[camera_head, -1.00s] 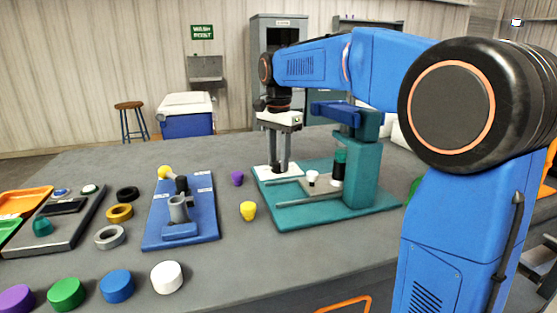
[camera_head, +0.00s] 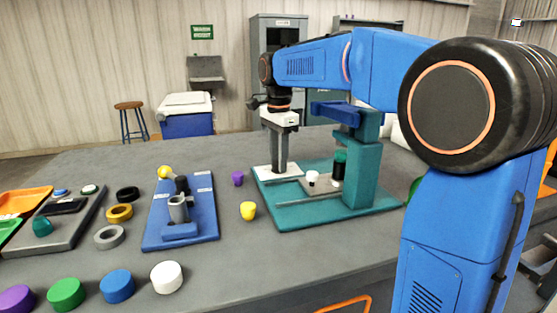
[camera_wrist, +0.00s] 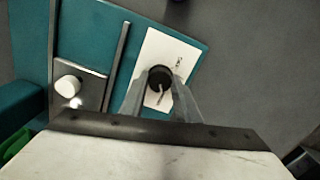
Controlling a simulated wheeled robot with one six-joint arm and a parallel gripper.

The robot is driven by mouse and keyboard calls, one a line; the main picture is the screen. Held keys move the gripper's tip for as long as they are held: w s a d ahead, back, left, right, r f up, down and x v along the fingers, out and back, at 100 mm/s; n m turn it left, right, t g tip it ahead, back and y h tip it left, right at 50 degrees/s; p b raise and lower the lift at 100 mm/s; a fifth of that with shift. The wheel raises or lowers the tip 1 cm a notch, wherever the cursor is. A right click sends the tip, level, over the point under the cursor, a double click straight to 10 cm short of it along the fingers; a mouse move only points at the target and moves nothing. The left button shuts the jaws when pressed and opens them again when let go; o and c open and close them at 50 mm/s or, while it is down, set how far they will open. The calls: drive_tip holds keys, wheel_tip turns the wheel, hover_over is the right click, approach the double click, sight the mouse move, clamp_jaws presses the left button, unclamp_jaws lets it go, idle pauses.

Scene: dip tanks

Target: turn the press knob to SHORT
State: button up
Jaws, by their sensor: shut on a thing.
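The press is a teal stand on a teal base (camera_head: 300,219) right of the table's middle. Its white label plate (camera_head: 262,173) lies at the base's left back corner. In the wrist view the plate (camera_wrist: 182,52) carries a dark round knob (camera_wrist: 160,76) with a pale pointer mark; the small print beside it is too small to read. My gripper (camera_head: 279,170) points straight down over the plate. In the wrist view its fingers (camera_wrist: 161,92) are on either side of the knob, shut on it. In the head view the fingers hide the knob.
A white-topped piece (camera_head: 312,177) sits on the press's grey slide plate, beside the teal column (camera_head: 362,170). A purple piece (camera_head: 237,178) and a yellow piece (camera_head: 248,210) stand left of the base. A blue fixture board (camera_head: 205,222) lies further left.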

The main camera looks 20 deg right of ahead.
drive_tip(key=o, duration=1)
drive_tip(key=shift+o, duration=0.2)
drive_tip(key=shift+r, duration=0.1)
wheel_tip(320, 180, up, 17)
drive_tip(key=shift+r, duration=0.15)
